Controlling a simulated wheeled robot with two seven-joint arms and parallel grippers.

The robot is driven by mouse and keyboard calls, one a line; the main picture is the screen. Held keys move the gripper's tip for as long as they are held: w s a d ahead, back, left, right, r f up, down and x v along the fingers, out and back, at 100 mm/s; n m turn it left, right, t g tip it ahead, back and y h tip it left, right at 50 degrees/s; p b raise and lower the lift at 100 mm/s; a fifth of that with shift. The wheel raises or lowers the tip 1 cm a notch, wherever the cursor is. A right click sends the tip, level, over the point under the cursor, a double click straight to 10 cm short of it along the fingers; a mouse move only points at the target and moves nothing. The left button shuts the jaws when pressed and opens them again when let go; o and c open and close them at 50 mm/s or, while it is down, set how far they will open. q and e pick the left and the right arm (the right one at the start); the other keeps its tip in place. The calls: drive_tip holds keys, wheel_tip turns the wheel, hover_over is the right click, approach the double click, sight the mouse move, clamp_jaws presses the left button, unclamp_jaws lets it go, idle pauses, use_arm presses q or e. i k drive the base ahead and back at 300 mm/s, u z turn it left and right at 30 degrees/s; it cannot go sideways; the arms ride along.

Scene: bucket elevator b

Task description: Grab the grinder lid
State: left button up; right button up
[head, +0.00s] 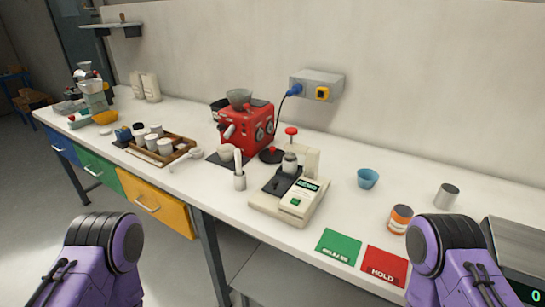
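A red machine (245,128) with a grey funnel-shaped hopper (239,98) on top stands at the middle back of the white bench. A flat black disc with a red knob (271,154) lies on the bench at its front right and looks like a lid. I cannot tell for sure that it is the grinder lid. Another red-topped piece (291,131) stands just right of the machine. Only purple and black links of my two arms show at the bottom left and bottom right. Neither gripper is in view.
A beige scale-like device (291,197) stands in front of the machine, with a white cup of sticks (239,178) beside it. A wooden tray (163,149) holds white containers. A blue bowl (368,178), orange-labelled jar (400,218) and metal cup (446,195) stand at right.

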sight(271, 155)
drive_tip(key=z, duration=3)
drive_tip(key=k, duration=1.3)
drive_tip(key=u, duration=1.55)
